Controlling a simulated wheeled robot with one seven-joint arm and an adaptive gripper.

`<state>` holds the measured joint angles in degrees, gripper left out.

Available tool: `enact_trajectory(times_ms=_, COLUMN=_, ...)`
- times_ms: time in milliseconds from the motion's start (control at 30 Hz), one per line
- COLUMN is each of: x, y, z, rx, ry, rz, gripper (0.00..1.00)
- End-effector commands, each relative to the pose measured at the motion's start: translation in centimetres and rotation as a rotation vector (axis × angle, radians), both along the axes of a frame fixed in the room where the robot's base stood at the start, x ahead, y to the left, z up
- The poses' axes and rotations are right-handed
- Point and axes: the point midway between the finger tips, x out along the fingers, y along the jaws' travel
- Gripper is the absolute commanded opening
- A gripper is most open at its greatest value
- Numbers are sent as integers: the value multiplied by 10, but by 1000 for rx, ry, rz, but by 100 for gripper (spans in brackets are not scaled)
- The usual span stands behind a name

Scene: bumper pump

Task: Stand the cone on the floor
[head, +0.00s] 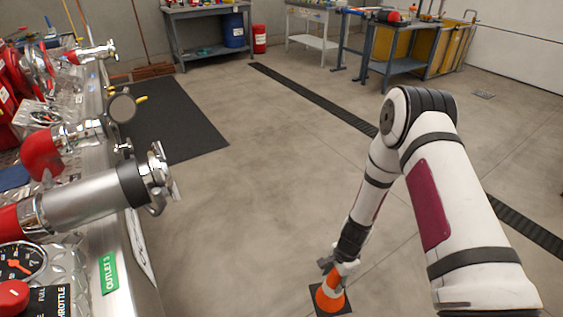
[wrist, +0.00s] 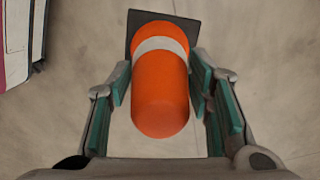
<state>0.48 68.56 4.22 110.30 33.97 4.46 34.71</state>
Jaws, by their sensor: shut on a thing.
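The orange cone (head: 329,297) with a white band and a dark square base is low at the bottom middle of the head view. In the wrist view the cone (wrist: 160,95) points its rounded tip toward the camera, with its base (wrist: 133,24) at the far end, toward the floor. My gripper (head: 340,268) is above the base, its fingers on both sides of the cone's upper part. In the wrist view my gripper (wrist: 160,85) is shut on the cone. The cone looks about upright. Whether the base touches the floor, I cannot tell.
A pump panel with chrome and red fittings (head: 90,195) runs along the left. A black mat (head: 165,125) and a dark floor drain strip (head: 315,100) lie on the floor. Workbenches (head: 205,30) stand at the back. The concrete floor (head: 250,200) around the cone is clear.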

Motion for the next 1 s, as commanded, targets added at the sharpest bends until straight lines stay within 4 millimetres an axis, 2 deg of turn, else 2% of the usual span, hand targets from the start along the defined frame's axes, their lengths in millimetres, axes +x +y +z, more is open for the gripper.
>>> enact_trajectory(times_ms=33, x=3, y=2, z=-23, rx=1, ry=2, rz=-63, gripper=0)
enact_trajectory(times_ms=100, x=5, y=4, z=-43, rx=2, ry=3, rz=-159, gripper=0)
enact_trajectory(times_ms=600, x=3, y=15, z=-184, rx=2, ry=6, rz=-848, gripper=0)
enact_trajectory(times_ms=800, x=-3, y=17, z=-224, rx=1, ry=4, rz=-1068, gripper=0)
enact_trajectory(times_ms=1000, x=-6, y=18, z=-240, rx=1, ry=1, rz=-1176, gripper=0)
